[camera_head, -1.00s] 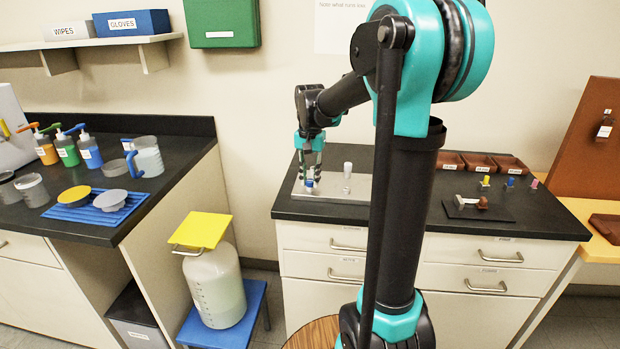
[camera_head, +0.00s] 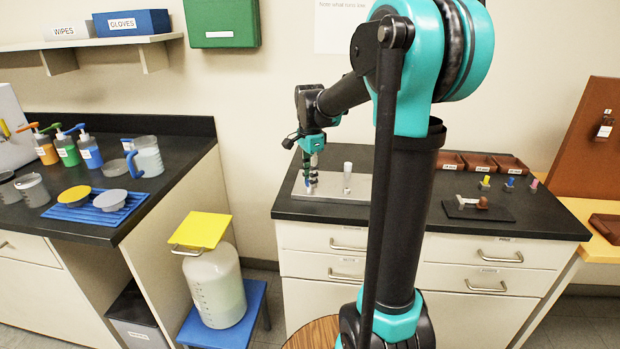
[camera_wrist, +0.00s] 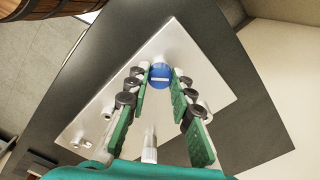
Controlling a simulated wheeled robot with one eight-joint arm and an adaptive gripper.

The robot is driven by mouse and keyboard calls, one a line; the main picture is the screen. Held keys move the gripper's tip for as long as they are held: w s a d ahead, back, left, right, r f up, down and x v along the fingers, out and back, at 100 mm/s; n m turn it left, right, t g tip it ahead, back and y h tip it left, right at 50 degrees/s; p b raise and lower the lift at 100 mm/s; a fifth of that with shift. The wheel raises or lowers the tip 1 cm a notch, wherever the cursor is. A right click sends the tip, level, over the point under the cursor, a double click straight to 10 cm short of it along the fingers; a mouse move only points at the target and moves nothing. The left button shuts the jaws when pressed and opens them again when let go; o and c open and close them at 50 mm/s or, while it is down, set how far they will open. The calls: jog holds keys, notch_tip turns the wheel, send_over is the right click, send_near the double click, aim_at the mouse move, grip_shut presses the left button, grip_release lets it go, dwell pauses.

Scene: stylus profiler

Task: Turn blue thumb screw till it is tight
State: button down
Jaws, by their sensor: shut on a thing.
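The blue thumb screw (camera_wrist: 160,77) shows in the wrist view as a round blue head with a pale bar mark across it. It stands at the far part of a pale metal plate (camera_wrist: 203,75), which also shows on the dark bench in the head view (camera_head: 333,191). My gripper (camera_wrist: 162,80) points down over the plate, with its green-padded fingers on either side of the screw head, shut on it. In the head view my gripper (camera_head: 311,182) is upright at the plate's left part and mostly hides the screw. How tight the screw sits cannot be seen.
A white-topped post (camera_head: 347,176) stands on the plate right of my gripper. It also shows in the wrist view (camera_wrist: 150,148), between my fingers' bases. Brown trays (camera_head: 480,163), small coloured knobs (camera_head: 510,183) and a dark mat (camera_head: 462,208) lie further right on the bench.

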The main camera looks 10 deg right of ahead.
jog(key=m, duration=0.4)
jog(key=shift+m, duration=0.4)
jog(key=m, duration=0.4)
jog(key=shift+w+r+m, duration=0.1)
jog(key=shift+m, duration=0.2)
jog(key=c, duration=1.3)
grip_release()
jog(key=shift+r, duration=3.45)
jog(key=shift+r, duration=0.1)
